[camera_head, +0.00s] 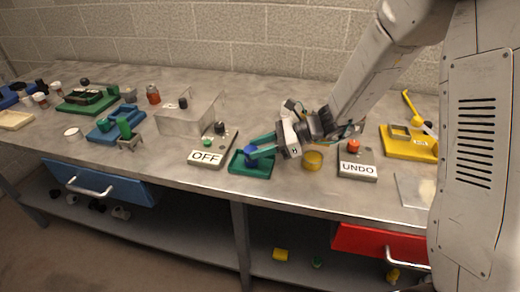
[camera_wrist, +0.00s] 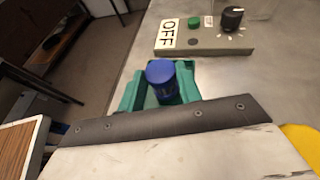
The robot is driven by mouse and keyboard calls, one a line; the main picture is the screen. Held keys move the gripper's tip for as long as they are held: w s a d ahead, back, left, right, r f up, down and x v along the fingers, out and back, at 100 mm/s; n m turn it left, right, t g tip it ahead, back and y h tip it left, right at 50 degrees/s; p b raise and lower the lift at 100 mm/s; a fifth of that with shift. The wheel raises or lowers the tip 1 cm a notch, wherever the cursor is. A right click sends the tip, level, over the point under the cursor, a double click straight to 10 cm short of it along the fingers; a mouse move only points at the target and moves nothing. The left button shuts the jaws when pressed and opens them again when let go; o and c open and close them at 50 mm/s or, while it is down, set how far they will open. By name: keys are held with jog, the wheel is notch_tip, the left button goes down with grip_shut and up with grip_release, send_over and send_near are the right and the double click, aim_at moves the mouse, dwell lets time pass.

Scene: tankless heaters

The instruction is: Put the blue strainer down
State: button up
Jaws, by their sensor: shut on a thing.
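The blue strainer (camera_head: 252,153) is at the tips of my gripper (camera_head: 254,149), over the small green tray (camera_head: 262,170) near the front edge of the bench. My gripper is shut on the strainer. In the wrist view the strainer (camera_wrist: 162,76) shows as a dark blue round top with a narrower body below, between green pieces. Fingers and tray are of similar green and hard to tell apart there. I cannot tell whether the strainer touches the tray floor. Its lower part is hidden.
The OFF panel (camera_head: 207,158) with a green button and dark knob stands just left of the tray. A yellow cup (camera_head: 312,161) and the UNDO box (camera_head: 357,171) with a red button are to the right. A clear box (camera_head: 187,121) stands behind left.

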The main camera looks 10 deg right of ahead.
jog(key=shift+f, duration=0.5)
jog(key=o, duration=1.1)
jog(key=shift+f, duration=0.1)
